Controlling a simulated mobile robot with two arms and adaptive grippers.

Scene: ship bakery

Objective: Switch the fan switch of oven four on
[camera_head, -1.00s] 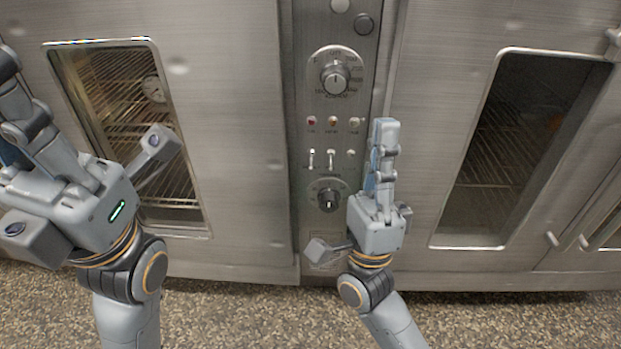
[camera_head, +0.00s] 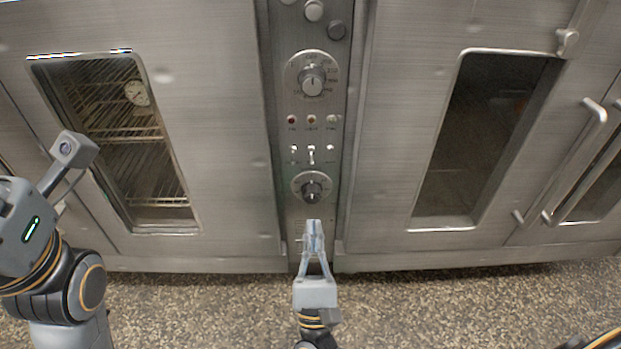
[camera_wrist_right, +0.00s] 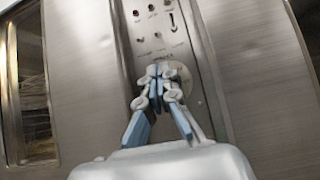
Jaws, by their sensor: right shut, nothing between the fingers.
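The oven control panel (camera_head: 340,215) is a narrow steel strip between two oven doors. It has a row of three small toggle switches: left (camera_head: 293,149), middle (camera_head: 311,150) and right (camera_head: 329,149). I cannot read their labels or tell which is the fan switch. My right gripper (camera_head: 314,223) is shut and empty, low in front of the panel, below the lower knob (camera_head: 311,188) and the switches. In the right wrist view its closed fingertips (camera_wrist_right: 160,75) hide part of the lower dial. My left gripper (camera_head: 25,225) is at the left edge, its fingers not clearly visible.
Indicator lights (camera_head: 312,119) and an upper dial (camera_head: 312,78) sit above the switches. The left door has a window (camera_head: 125,140) with racks behind it. The right door (camera_head: 400,120) has a dark window. Handles (camera_head: 575,165) stick out at far right. Speckled floor (camera_head: 200,310) is clear.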

